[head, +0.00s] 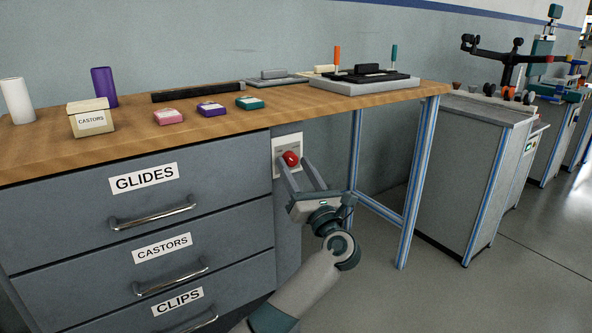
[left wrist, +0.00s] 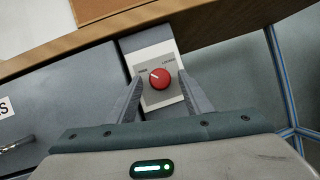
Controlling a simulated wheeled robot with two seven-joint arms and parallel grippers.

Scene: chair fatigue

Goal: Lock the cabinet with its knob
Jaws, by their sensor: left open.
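The cabinet (head: 60,220) is grey with drawers labelled GLIDES, CASTORS and CLIPS, all looking closed. The red knob (head: 291,158) sits on a pale plate (head: 280,170) at the cabinet's right side, under the bench top. In the left wrist view the red knob (left wrist: 160,79) has a white pointer mark aimed to the upper left, toward a small word on the plate (left wrist: 153,57); a second word is at upper right. My left gripper (head: 303,168) is open, its fingers (left wrist: 160,95) either side of the knob's near side. I cannot tell whether they touch it. My right gripper is not in view.
The wooden bench top (head: 50,142) overhangs just above the knob. A blue-edged bench leg (head: 415,190) stands to the right of my left arm. Boxes, a castors carton (head: 91,118) and a grey tray (head: 365,85) rest on top. Floor right of the cabinet is open.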

